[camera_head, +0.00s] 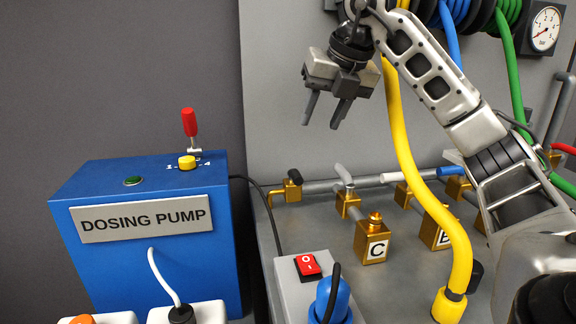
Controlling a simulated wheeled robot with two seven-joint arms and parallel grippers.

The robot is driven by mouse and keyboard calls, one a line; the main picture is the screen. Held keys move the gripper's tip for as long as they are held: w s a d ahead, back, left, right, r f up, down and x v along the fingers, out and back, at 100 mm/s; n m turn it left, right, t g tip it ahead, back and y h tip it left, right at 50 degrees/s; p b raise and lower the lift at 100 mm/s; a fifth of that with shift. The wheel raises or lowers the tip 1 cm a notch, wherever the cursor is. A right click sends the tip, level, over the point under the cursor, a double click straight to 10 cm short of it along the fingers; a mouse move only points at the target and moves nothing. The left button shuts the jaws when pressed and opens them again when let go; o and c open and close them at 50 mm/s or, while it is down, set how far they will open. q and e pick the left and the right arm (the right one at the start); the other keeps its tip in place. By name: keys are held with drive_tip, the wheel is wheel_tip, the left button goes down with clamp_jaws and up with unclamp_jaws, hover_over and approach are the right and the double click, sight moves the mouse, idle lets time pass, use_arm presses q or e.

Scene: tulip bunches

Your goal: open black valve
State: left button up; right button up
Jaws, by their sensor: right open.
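The black valve (295,177) has a short black handle on a brass body, at the left end of the grey pipe along the back panel. Its handle is tilted, slanting down to the right. My right gripper (322,122) hangs above it and slightly to the right in the picture, fingers pointing down. Its two fingers are apart with nothing between them, and it does not touch the valve. My left gripper is not in view.
A valve with a grey handle (343,174) stands just right of the black one. White (396,177) and blue (450,171) handles follow. A yellow hose (401,130) hangs beside my right arm. The blue dosing pump (150,250) and a red switch (307,265) are at left and front.

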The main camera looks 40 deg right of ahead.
sight(299, 175)
drive_tip(key=b+x, duration=0.1)
drive_tip(key=x, duration=0.6)
drive_tip(key=b+x, duration=0.1)
drive_tip(key=x, duration=0.6)
drive_tip(key=shift+a+f, duration=0.1)
drive_tip(key=shift+f, duration=0.35)
clamp_jaws()
